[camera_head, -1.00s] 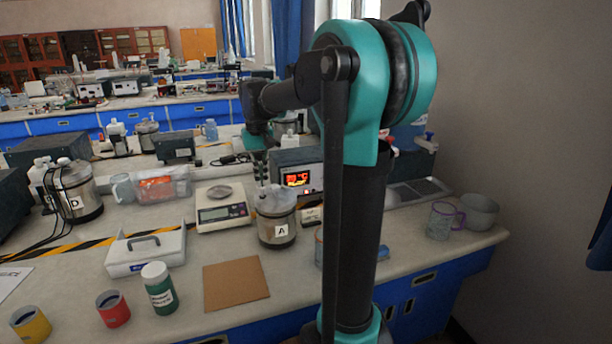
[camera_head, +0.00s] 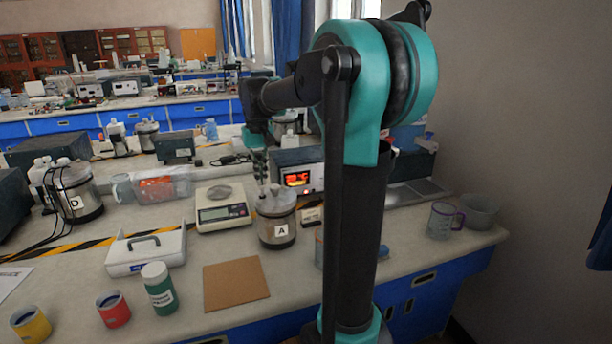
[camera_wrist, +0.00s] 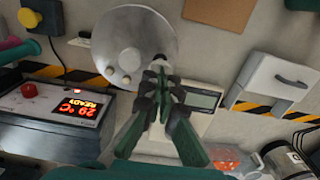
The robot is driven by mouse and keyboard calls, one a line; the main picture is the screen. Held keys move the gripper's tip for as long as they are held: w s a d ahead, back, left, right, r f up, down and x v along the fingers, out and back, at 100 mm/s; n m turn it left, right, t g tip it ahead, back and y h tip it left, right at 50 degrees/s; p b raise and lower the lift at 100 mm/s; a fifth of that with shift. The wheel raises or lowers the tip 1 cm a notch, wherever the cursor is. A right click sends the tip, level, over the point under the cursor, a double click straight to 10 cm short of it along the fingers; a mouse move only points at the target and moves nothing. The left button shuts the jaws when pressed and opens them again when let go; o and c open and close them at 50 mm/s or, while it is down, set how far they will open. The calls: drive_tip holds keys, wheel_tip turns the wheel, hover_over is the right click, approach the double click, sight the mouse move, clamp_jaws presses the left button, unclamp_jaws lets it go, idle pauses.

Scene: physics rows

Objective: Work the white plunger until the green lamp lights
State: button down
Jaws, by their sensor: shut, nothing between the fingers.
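The metal pot labelled A (camera_head: 277,232) stands on the bench, and its round grey lid (camera_wrist: 128,38) shows from above in the wrist view. My gripper (camera_wrist: 158,66) is shut and empty over the lid's edge, beside the knobs. It also shows above the pot in the head view (camera_head: 262,182). Whether it touches the lid is unclear. No lit green lamp is visible.
The control box (camera_wrist: 58,118) beside the pot shows a lit red display, a small red lamp (camera_wrist: 87,85) and a red button (camera_wrist: 30,90). A balance (camera_head: 221,212) stands left of the pot. A white case (camera_head: 146,252) and green-labelled bottle (camera_head: 159,288) are further left.

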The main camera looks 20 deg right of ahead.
drive_tip(key=shift+f, duration=1.2)
drive_tip(key=shift+r, duration=1.9)
drive_tip(key=shift+r, duration=2.5)
